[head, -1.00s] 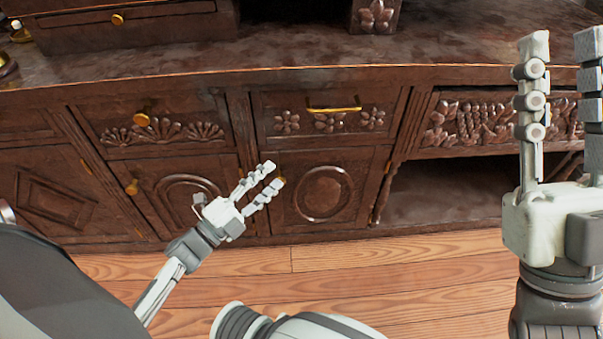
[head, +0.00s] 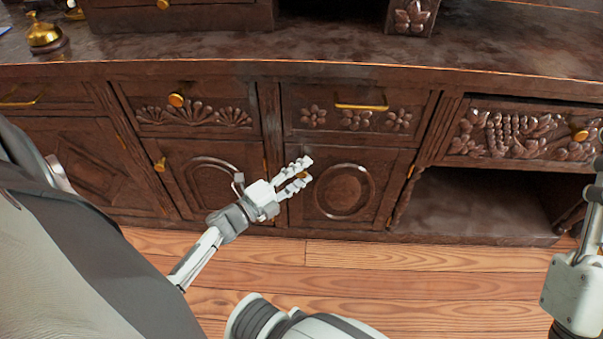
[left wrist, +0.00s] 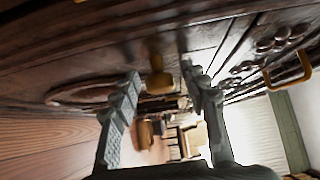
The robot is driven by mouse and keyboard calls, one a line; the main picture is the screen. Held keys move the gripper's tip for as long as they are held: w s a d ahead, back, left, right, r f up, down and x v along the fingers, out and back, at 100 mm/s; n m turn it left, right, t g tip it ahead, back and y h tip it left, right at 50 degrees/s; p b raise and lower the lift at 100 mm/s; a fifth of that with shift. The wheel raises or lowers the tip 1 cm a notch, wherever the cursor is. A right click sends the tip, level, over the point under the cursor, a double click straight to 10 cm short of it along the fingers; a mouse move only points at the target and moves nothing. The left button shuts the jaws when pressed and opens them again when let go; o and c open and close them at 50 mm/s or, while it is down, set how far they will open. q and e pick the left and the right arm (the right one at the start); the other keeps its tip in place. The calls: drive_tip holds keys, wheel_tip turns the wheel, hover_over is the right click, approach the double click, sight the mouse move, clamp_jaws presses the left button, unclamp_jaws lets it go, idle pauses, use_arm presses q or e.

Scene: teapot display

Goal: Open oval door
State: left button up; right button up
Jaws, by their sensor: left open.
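The oval door (head: 372,180) is a dark wooden cabinet door with a carved oval ring, below a drawer with a gold bar handle. It looks closed. My left gripper (head: 308,170) is open at the door's left edge. In the left wrist view, a gold knob (left wrist: 158,82) shows between the spread fingers (left wrist: 162,74). I cannot tell whether the fingers touch it; in the head view the knob is mostly hidden by them. The door's carved ring also shows in the left wrist view (left wrist: 75,92).
To the left is an arched-panel door (head: 212,180) with its own gold knob (head: 160,165). Above is a drawer with a gold bar handle (head: 362,107). To the right is an open niche (head: 475,205). The wooden floor (head: 420,280) in front is clear. A gold bell (head: 42,34) stands on the countertop.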

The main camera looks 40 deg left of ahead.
use_arm(q)
drive_tip(key=shift+c, duration=0.3)
clamp_jaws()
drive_tip(key=shift+s+d, duration=0.1)
drive_tip(key=shift+d, duration=0.05)
idle(0.3)
